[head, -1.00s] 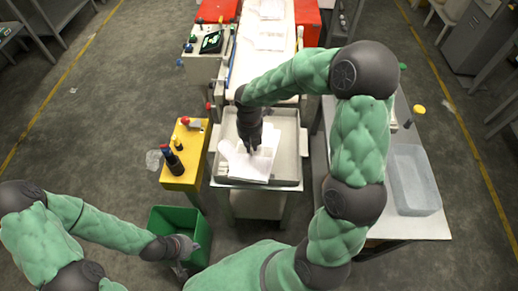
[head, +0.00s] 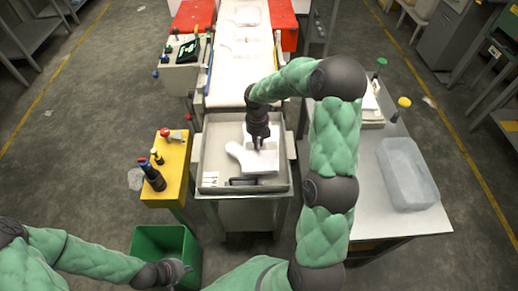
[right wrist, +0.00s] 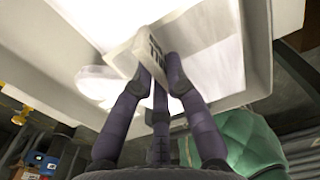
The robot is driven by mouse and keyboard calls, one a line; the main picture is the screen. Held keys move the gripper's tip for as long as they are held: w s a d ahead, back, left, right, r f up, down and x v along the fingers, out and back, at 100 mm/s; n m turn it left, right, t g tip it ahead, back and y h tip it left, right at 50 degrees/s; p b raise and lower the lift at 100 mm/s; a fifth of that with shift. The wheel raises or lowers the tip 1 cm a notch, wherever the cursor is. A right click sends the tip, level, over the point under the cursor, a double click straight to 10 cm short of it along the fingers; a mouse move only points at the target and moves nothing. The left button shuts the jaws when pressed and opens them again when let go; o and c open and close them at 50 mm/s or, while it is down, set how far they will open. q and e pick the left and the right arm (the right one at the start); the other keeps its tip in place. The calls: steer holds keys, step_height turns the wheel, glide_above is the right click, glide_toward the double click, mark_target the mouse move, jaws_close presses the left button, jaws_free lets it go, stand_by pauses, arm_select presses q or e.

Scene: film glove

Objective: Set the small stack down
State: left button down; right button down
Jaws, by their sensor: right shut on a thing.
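The small white stack (head: 262,163), flat and glove-like, is over the grey tray (head: 210,151) at the end of the white conveyor. My right gripper (head: 258,147) points down at it and is shut on its edge. In the right wrist view the fingers (right wrist: 160,72) pinch a pale edge with dark stripes (right wrist: 157,47). I cannot tell whether the stack touches the tray floor. A white lobe of it sticks out to the left. My left gripper (head: 178,270) is low by the green bin (head: 150,238); its fingers are too small to read.
A dark flat item (head: 242,182) and a white label (head: 210,180) are at the tray's front. A side table (head: 372,215) with a translucent tub (head: 408,172) is right. The conveyor (head: 240,70) extends behind.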

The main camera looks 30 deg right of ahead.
steer(key=shift+w+d+f, duration=0.1)
steer(key=shift+d+f, duration=0.2)
steer(key=f+b, duration=0.1)
steer(key=f, duration=0.1)
steer(key=f+b, duration=0.1)
steer(key=b, duration=0.1)
steer(key=shift+w+d+f, duration=0.1)
steer(key=shift+d+f, duration=0.1)
steer(key=shift+f, duration=0.2)
steer(key=shift+r, duration=0.1)
steer(key=c, duration=1.3)
jaws_free()
steer(key=shift+o, duration=0.2)
step_height(320, 180, up, 12)
steer(key=p, duration=0.6)
